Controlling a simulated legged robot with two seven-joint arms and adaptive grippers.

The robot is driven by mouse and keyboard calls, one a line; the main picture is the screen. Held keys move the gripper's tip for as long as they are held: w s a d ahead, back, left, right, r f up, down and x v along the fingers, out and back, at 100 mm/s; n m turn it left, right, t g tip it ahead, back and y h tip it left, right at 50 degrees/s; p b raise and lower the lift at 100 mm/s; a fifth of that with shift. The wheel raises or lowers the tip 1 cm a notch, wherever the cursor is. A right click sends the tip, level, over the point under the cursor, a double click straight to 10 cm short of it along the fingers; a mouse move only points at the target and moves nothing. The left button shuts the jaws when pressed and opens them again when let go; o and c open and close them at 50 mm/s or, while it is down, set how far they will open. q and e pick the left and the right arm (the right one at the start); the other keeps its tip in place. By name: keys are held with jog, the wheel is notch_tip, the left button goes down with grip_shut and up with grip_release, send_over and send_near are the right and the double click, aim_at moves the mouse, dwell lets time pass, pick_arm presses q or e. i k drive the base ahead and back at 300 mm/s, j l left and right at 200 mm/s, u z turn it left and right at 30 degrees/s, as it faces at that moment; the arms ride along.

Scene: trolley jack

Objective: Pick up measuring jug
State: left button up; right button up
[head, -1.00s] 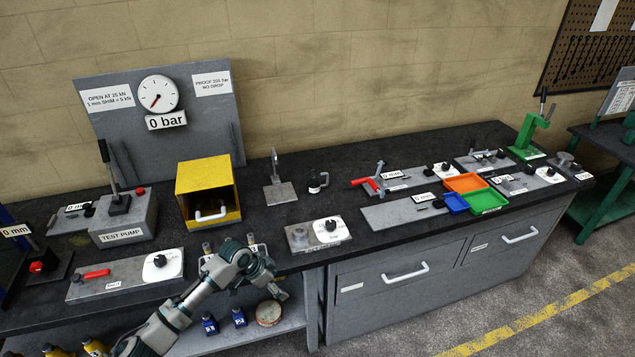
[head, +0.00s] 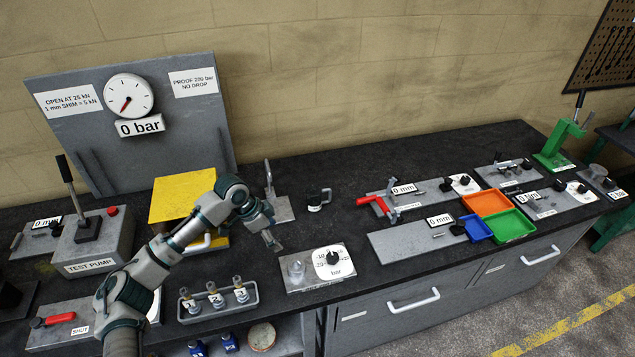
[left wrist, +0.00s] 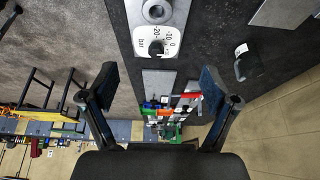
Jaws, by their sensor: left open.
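The measuring jug appears to be the small dark cup (head: 318,199) with a side handle and a white label, standing on the dark bench top right of the grey plate with an upright post. It also shows in the left wrist view as a dark shape (left wrist: 249,66) at the right, outside the fingers. My left gripper (head: 271,238) is above the front of the bench, to the left of and nearer than the jug. In the left wrist view its two fingers (left wrist: 158,88) are spread apart with nothing between them. My right gripper is not in view.
A dial plate (head: 332,265) lies at the bench's front edge, below right of my left gripper. A yellow box (head: 180,196) stands behind my left arm. Bare bench top surrounds the jug.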

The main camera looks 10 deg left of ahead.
aim_at(312, 193)
jog(key=i, duration=1)
